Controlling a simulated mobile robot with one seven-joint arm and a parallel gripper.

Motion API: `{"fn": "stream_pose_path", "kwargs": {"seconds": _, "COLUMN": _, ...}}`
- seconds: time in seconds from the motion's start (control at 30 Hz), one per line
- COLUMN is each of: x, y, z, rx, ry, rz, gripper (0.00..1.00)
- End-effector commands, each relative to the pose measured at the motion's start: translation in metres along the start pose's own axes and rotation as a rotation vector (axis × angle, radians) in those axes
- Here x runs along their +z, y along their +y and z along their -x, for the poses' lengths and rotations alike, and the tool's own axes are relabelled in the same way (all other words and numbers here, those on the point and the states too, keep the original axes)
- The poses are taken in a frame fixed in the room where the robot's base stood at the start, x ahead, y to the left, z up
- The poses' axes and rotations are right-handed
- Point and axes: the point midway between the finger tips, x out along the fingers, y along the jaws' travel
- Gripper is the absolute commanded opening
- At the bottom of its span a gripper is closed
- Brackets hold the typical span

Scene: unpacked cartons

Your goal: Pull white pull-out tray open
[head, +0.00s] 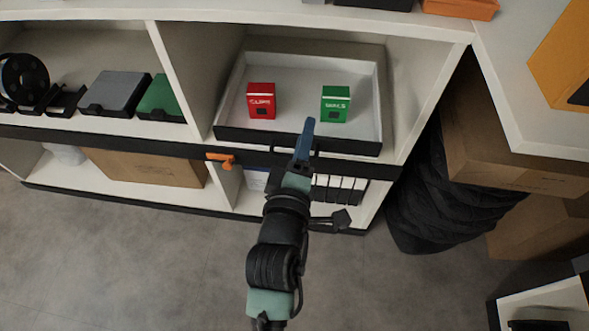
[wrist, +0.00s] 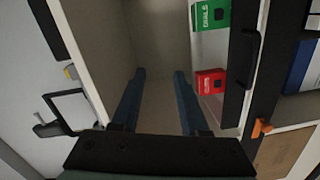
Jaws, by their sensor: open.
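The white pull-out tray (head: 230,105) sits in the right upper bay of the shelf, with a dark front and a bar handle (head: 292,152). It holds a red box (head: 261,100) and a green box (head: 335,104). My gripper (head: 309,121) is at the tray's front, its blue fingers overlapping the front and partly hiding the handle. In the wrist view my gripper (wrist: 160,72) is open, with nothing between its fingers. There the dark handle (wrist: 242,70) is to the right of both fingers, outside the jaws. Whether a finger touches the tray is unclear.
An orange clip-like part (head: 221,158) is on the shelf's dark edge, left of my gripper. Black binders (head: 340,188) stand in the bay below. Cardboard boxes (head: 505,140) and a black ribbed object (head: 440,200) are at the right.

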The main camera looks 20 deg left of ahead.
Motion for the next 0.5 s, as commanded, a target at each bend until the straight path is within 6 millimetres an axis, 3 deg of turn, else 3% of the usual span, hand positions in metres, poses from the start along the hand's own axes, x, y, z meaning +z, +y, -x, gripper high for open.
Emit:
{"fn": "stream_pose_path", "kwargs": {"seconds": 0.03, "x": 0.006, "y": -0.054, "z": 0.007, "rx": -0.046, "ry": 0.006, "rz": 0.057, "gripper": 0.44}}
{"fn": "stream_pose_path", "kwargs": {"seconds": 0.1, "x": 0.008, "y": -0.094, "z": 0.015, "rx": -0.088, "ry": 0.018, "rz": 0.130, "gripper": 0.44}}
{"fn": "stream_pose_path", "kwargs": {"seconds": 0.2, "x": 0.010, "y": -0.132, "z": 0.025, "rx": -0.130, "ry": 0.033, "rz": 0.204, "gripper": 0.44}}
{"fn": "stream_pose_path", "kwargs": {"seconds": 0.3, "x": 0.011, "y": -0.150, "z": 0.032, "rx": -0.153, "ry": 0.042, "rz": 0.246, "gripper": 0.44}}
{"fn": "stream_pose_path", "kwargs": {"seconds": 0.5, "x": 0.010, "y": -0.156, "z": 0.022, "rx": -0.157, "ry": 0.046, "rz": 0.259, "gripper": 0.44}}
